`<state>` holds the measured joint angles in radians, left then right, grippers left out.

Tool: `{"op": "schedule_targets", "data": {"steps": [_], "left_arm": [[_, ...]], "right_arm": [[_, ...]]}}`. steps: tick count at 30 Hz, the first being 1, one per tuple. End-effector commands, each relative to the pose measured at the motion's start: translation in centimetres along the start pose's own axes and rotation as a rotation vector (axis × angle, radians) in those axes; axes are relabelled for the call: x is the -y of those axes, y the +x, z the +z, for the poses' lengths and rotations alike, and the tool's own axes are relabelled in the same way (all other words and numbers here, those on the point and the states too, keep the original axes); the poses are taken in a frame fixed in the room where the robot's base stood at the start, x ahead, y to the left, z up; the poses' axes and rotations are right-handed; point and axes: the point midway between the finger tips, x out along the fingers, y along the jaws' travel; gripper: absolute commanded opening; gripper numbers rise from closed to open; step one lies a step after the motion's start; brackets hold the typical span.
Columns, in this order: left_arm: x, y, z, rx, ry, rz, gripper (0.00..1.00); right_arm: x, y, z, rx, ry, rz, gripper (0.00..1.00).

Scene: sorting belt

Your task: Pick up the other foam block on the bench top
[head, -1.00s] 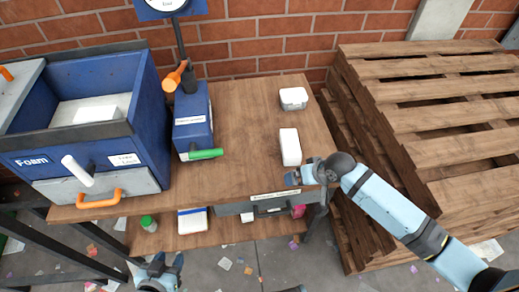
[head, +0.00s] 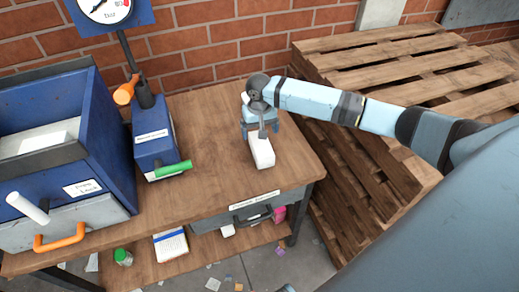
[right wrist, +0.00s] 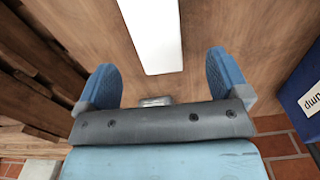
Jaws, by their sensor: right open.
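A long white foam block (head: 262,152) lies on the wooden bench top (head: 205,190), near its right side. My right gripper (head: 260,132) is open over the block's far end, pointing down. In the right wrist view the white block (right wrist: 150,35) runs out of the top edge, its near end between the open fingers of my right gripper (right wrist: 165,75) with a gap on each side. I cannot tell the height between fingers and block. A small white piece (head: 245,97) shows behind the gripper; most of it is hidden. My left gripper is not in view.
A blue device (head: 155,150) with a green handle and a dial stands left of the block. A blue bin (head: 105,130) is at the far left. Wooden pallets (head: 400,60) are stacked to the right, under my right arm. The bench middle is clear.

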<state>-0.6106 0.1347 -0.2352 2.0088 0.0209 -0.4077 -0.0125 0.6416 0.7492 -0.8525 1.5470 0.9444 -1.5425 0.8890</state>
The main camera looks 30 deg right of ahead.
Motion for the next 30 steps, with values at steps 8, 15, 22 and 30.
{"op": "schedule_targets", "data": {"steps": [8, 15, 22, 30], "left_arm": [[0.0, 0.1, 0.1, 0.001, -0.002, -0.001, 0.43], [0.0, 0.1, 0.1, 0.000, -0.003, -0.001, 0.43], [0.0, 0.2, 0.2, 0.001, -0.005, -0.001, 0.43], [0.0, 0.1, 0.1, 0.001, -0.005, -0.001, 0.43]], "right_arm": [[0.0, 2.6, 0.0, -0.001, -0.001, -0.002, 0.94], [-0.6, 6.0, 0.2, 0.000, -0.002, 0.000, 0.94], [-0.6, 7.5, 0.1, -0.001, -0.001, -0.001, 0.94], [-0.6, 7.5, 0.2, -0.002, -0.002, -0.001, 0.71]]}}
